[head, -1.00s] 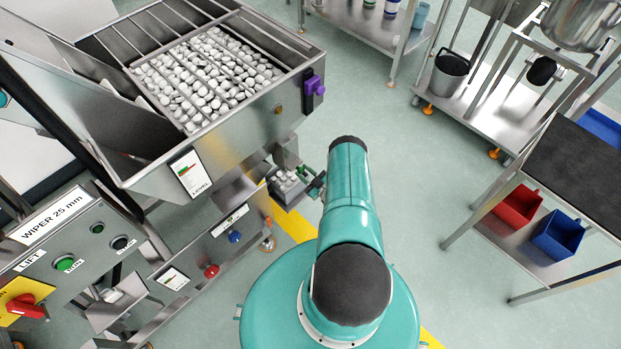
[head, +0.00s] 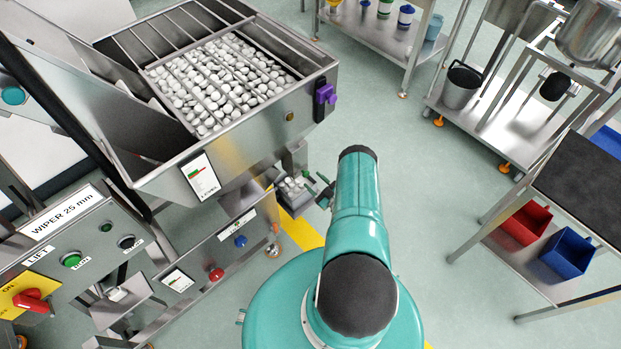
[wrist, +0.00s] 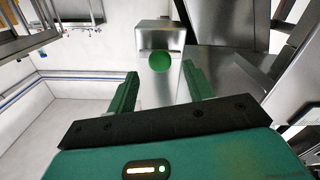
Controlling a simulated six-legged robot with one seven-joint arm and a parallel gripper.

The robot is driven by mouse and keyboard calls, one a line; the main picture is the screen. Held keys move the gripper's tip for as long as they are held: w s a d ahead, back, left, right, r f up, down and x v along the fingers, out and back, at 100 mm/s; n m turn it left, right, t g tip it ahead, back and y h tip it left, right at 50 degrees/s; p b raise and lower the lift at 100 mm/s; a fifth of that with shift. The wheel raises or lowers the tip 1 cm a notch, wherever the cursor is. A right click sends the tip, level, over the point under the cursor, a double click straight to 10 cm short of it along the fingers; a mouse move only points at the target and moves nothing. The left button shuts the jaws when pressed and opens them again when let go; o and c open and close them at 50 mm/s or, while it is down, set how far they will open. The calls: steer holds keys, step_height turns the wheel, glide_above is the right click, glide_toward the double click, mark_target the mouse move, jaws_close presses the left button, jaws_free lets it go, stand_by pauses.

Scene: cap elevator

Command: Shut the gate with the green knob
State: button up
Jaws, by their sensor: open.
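The green knob (wrist: 159,61) shows in the wrist view as a round ball in front of a metal box-shaped bracket (wrist: 160,38), which I take to be part of the gate. My gripper (wrist: 160,72) is open, with one green finger on each side of the knob's line. The knob appears just beyond or level with the fingertips; contact is not visible. The gate's position is hard to tell.
The steel hopper (head: 165,178) full of white caps stands above the tray, with a purple knob (head: 326,94) on its corner. A control panel (head: 75,235) is at left. A table with red (head: 525,222) and blue bins (head: 567,255) stands right. Floor between is clear.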

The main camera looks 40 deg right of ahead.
steer(key=s, duration=1)
steer(key=shift+s, duration=0.2)
steer(key=shift+s+d, duration=0.1)
steer(key=shift+d, duration=0.05)
